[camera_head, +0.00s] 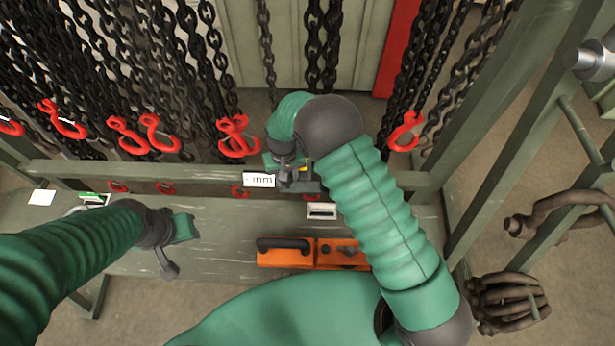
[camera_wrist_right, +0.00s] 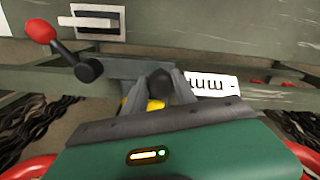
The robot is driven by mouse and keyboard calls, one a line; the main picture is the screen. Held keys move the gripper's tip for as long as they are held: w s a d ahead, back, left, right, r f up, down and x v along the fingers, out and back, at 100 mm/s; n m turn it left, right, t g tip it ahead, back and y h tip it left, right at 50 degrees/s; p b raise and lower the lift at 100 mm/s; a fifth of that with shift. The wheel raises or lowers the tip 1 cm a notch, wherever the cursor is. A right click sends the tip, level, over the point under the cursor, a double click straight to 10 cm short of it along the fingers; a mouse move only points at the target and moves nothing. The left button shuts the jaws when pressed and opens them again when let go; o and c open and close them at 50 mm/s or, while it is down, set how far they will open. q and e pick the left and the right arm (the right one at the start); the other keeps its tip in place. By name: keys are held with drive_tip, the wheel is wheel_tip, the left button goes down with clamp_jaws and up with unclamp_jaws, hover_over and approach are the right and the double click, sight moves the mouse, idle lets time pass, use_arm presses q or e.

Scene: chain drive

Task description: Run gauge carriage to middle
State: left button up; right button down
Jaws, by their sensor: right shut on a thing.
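My right gripper (camera_head: 288,180) is at the green crossbeam (camera_head: 120,172), in front of the hanging chains. In the right wrist view its fingers (camera_wrist_right: 165,90) are shut on a dark round knob (camera_wrist_right: 160,82) of a grey block, which I take to be the gauge carriage (camera_wrist_right: 125,69). A bit of yellow (camera_wrist_right: 155,104) shows between the fingers. A white scale strip marked in mm (camera_head: 259,180) lies beside the gripper; it also shows in the wrist view (camera_wrist_right: 212,84). My left gripper (camera_head: 175,245) hangs over the bench's left part, its jaw gap unclear.
A red-knobbed lever (camera_wrist_right: 42,32) sits beside the block. Red hooks (camera_head: 236,136) hang on several chains behind the beam. Green frame posts (camera_head: 515,125) stand at right.

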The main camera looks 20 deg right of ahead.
drive_tip(key=shift+w+a, duration=0.3)
drive_tip(key=shift+a, duration=0.55)
drive_tip(key=c, duration=1)
unclamp_jaws()
wheel_tip(320, 180, up, 17)
drive_tip(key=shift+b, duration=0.45)
